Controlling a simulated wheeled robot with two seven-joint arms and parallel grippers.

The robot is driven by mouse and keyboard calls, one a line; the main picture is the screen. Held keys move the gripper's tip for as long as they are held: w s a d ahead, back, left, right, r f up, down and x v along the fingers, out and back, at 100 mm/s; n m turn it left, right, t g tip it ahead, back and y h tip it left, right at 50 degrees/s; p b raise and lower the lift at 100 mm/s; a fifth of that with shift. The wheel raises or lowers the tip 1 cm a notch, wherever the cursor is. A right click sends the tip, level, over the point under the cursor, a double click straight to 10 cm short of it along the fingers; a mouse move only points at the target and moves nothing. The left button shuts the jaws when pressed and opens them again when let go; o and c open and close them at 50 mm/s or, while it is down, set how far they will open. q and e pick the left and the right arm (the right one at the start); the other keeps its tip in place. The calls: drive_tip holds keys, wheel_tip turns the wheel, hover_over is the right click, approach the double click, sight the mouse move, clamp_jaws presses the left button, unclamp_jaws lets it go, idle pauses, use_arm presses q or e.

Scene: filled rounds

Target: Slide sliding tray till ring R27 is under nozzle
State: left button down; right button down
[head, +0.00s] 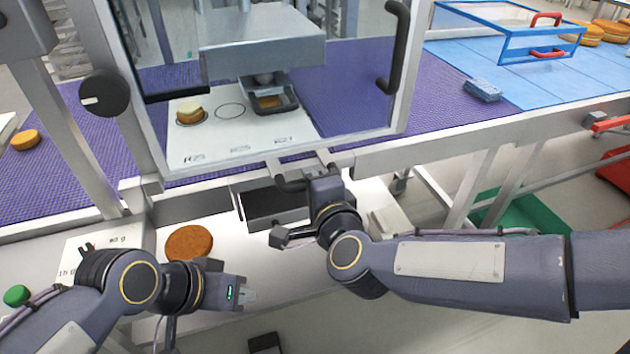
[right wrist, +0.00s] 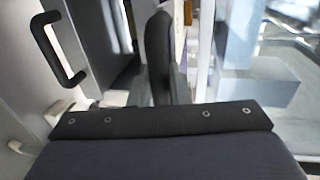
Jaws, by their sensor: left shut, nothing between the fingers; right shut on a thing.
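The white sliding tray (head: 215,142) lies behind the clear guard in the head view. Its left ring (head: 190,123) carries a filled round (head: 190,113), and its middle ring (head: 230,111) is bare. A grey-rimmed dark frame (head: 286,105) covers the right-hand place. The nozzle (head: 264,79) hangs above the dark frame. My right gripper (head: 322,172) is shut at the dark handle (head: 290,185) in front of the tray. My left gripper (head: 248,294) is shut and empty over the lower bench.
A clear guard with a black handle (head: 393,48) stands before the tray. A brown round (head: 188,243) lies on the bench, a green button (head: 16,295) at left. A blue sponge (head: 482,90) and a blue-edged clear box (head: 535,42) are at right.

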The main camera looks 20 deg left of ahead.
drive_tip(key=shift+s+a, duration=0.2)
drive_tip(key=c, duration=1.4)
unclamp_jaws()
drive_tip(key=shift+a, duration=0.1)
drive_tip(key=v, duration=0.7)
drive_tip(key=shift+s+d, duration=0.3)
